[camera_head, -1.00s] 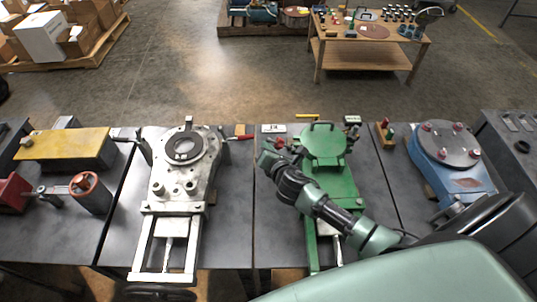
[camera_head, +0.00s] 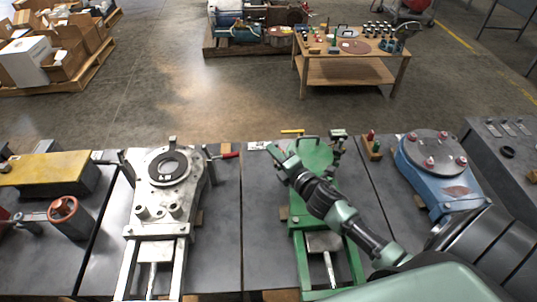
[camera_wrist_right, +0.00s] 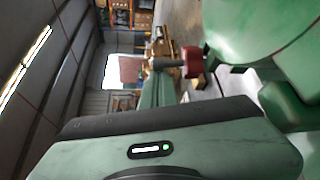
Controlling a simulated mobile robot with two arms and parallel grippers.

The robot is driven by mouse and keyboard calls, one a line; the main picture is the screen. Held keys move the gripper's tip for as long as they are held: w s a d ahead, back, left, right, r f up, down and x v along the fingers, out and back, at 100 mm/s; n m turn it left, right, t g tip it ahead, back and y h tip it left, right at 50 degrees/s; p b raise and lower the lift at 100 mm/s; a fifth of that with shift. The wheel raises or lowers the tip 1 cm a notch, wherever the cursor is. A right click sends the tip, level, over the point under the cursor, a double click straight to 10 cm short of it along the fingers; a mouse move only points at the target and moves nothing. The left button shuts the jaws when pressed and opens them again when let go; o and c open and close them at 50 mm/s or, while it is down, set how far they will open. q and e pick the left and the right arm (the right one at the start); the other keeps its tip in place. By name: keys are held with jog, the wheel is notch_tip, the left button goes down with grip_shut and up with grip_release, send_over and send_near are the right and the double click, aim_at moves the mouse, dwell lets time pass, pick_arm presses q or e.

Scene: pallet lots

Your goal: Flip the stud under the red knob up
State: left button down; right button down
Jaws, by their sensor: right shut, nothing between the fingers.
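A green flanged machine (camera_head: 297,216) with a round green lid (camera_head: 318,152) stands on the dark table. In the right wrist view a red knob (camera_wrist_right: 193,62) sits on a dark stud (camera_wrist_right: 165,63) beside the green body (camera_wrist_right: 240,35); the stud points left in that rotated picture. In the head view I cannot make out this knob; my right gripper and wrist cover that side. My right gripper (camera_head: 280,156) is shut and empty at the lid's left edge. I cannot tell whether it touches the stud. My left gripper is not in view.
A blue machine (camera_head: 440,175) with red-topped studs stands to the right. A small wooden block (camera_head: 373,150) with red and green pegs sits between. A yellow bar (camera_head: 292,131) lies behind.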

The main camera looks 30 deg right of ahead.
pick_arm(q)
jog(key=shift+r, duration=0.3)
pick_arm(e)
jog(key=shift+s+d+r, duration=0.15)
jog(key=shift+s+d, duration=0.2)
jog(key=shift+d, duration=0.35)
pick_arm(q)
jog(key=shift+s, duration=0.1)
pick_arm(e)
jog(key=shift+d, duration=0.15)
pick_arm(q)
jog(key=shift+p, duration=0.3)
